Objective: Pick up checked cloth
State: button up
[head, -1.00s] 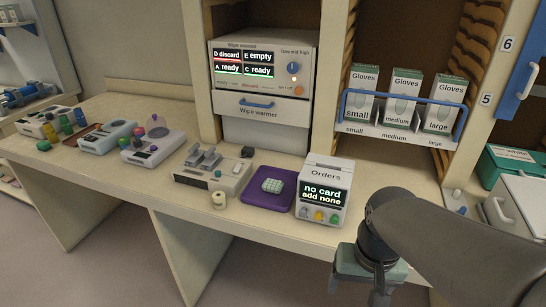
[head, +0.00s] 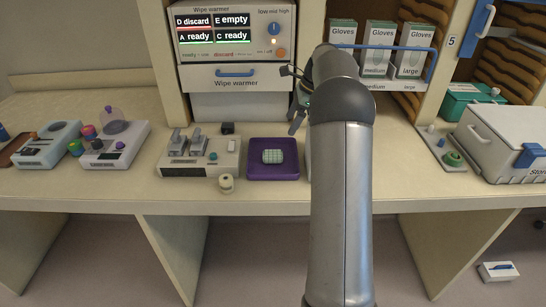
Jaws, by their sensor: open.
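The checked cloth (head: 272,156) is a small pale green pad with a grid pattern. It lies on a purple tray (head: 257,171) on the counter, left of my arm. My gripper (head: 289,98) is above and behind the tray, a little to its right, in front of the wipe warmer. Its dark fingers are apart and point left, with nothing between them. My forearm hides the orders box that stood right of the tray.
The wipe warmer (head: 235,45) is behind. Glove boxes (head: 377,45) stand on a shelf at right. A white storage box (head: 503,140) sits further right.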

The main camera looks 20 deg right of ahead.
jog(key=p, duration=0.1)
send_over(273, 153)
jog(key=s+d, duration=0.1)
jog(key=d, duration=0.1)
notch_tip(273, 153, down, 9)
jog(key=shift+s+r, duration=0.15)
jog(key=shift+r, duration=0.05)
jog(key=p+x, duration=0.1)
jog(key=x, duration=0.4)
jog(key=c, duration=1)
